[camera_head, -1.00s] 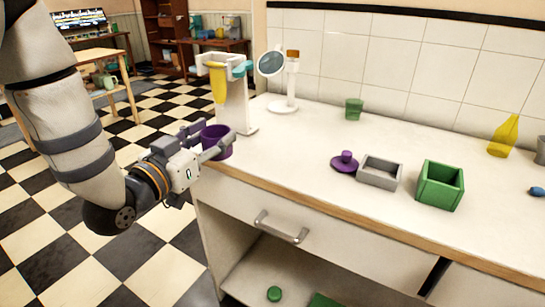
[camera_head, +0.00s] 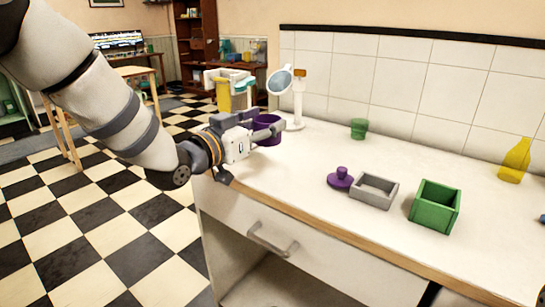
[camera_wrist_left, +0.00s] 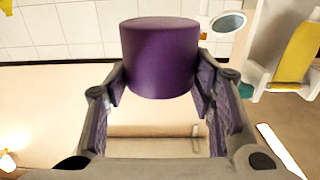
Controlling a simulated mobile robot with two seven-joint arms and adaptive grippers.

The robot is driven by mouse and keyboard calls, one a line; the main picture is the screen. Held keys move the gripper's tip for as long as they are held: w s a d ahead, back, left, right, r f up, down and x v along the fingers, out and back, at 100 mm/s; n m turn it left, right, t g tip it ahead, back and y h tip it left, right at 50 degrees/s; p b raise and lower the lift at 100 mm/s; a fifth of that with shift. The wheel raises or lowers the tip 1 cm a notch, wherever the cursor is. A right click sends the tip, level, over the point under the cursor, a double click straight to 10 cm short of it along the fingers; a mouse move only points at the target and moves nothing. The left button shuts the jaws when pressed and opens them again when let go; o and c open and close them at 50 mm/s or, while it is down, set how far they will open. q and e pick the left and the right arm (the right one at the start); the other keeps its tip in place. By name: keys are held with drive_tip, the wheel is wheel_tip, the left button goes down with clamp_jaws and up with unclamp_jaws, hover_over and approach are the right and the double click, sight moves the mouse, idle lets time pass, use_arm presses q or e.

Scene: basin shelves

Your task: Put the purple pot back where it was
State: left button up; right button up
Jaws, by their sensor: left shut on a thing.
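The purple pot (camera_head: 267,129) is at the left end of the white counter in the head view. My left gripper (camera_head: 266,127) is shut on it, with one finger on each side, and the arm reaches in from the left. In the left wrist view the pot (camera_wrist_left: 160,60) fills the space between the fingertips. I cannot tell whether its base touches the counter. A purple lid with a knob (camera_head: 342,179) lies on the counter to the right. My right gripper is not in view.
A white stand with a yellow part (camera_head: 224,96) and a round mirror (camera_head: 281,82) are close behind the pot. A green cup (camera_head: 359,129), grey tray (camera_head: 391,190), green box (camera_head: 428,216) and yellow bottle (camera_head: 517,162) stand farther right. The counter between pot and lid is clear.

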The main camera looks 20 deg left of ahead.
use_arm(q)
drive_tip(key=w+f+b, duration=0.1)
drive_tip(key=w+f, duration=0.5)
drive_tip(key=shift+w+a+f+b, duration=0.2)
drive_tip(key=shift+f+b, duration=0.1)
drive_tip(key=shift+b, duration=0.1)
drive_tip(key=shift+w+f, duration=0.15)
drive_tip(key=shift+f, duration=0.65)
drive_tip(key=shift+w+f, duration=0.1)
drive_tip(key=shift+f, duration=0.7)
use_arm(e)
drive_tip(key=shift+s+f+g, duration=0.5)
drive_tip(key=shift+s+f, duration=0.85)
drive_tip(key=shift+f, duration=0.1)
use_arm(q)
drive_tip(key=shift+f, duration=0.2)
drive_tip(key=o, duration=1.1)
